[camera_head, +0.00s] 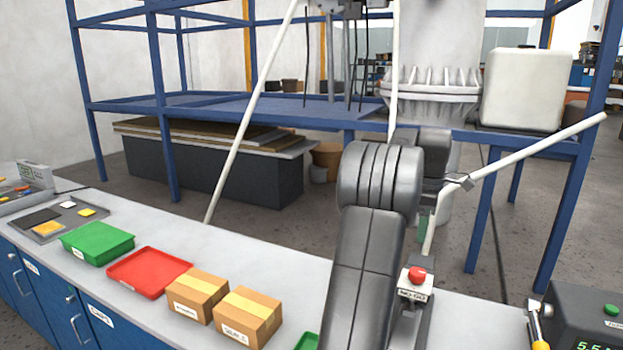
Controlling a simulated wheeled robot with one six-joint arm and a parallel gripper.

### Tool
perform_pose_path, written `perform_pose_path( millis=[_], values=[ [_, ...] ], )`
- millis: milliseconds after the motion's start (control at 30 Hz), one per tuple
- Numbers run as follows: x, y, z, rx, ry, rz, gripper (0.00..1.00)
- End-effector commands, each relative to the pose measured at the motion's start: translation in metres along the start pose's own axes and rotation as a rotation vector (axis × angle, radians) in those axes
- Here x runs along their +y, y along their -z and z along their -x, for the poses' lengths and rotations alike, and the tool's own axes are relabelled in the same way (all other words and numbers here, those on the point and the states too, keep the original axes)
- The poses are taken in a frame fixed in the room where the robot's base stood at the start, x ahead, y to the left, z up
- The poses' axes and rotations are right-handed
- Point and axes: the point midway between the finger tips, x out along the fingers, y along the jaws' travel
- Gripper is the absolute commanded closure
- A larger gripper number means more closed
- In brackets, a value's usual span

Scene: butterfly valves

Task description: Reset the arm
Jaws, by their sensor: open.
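My arm rises from the bottom centre to a large rounded joint, with a darker part of it showing just behind on the right. My gripper does not show; the arm's far end is hidden or outside the picture. No butterfly valve can be made out clearly.
The grey bench (230,250) holds a green tray (97,242), a red tray (150,272), two cardboard boxes (200,295) and a red button box (416,282). A blue frame (165,110), white poles (252,115) and a white tank (525,88) stand beyond. Floor shows between.

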Motion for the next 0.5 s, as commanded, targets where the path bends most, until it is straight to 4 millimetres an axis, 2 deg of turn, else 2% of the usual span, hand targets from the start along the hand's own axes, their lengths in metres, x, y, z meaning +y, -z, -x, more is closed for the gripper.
perform_pose_path(
  millis=[33, 100, 500],
  values=[
    [0.001, 0.0, 0.011, 0.0, -0.004, 0.0, 0.36],
    [-0.001, 0.0, -0.009, 0.0, 0.007, 0.0, 0.36],
    [-0.001, 0.0, -0.089, 0.0, 0.007, -0.001, 0.36]
  ],
)
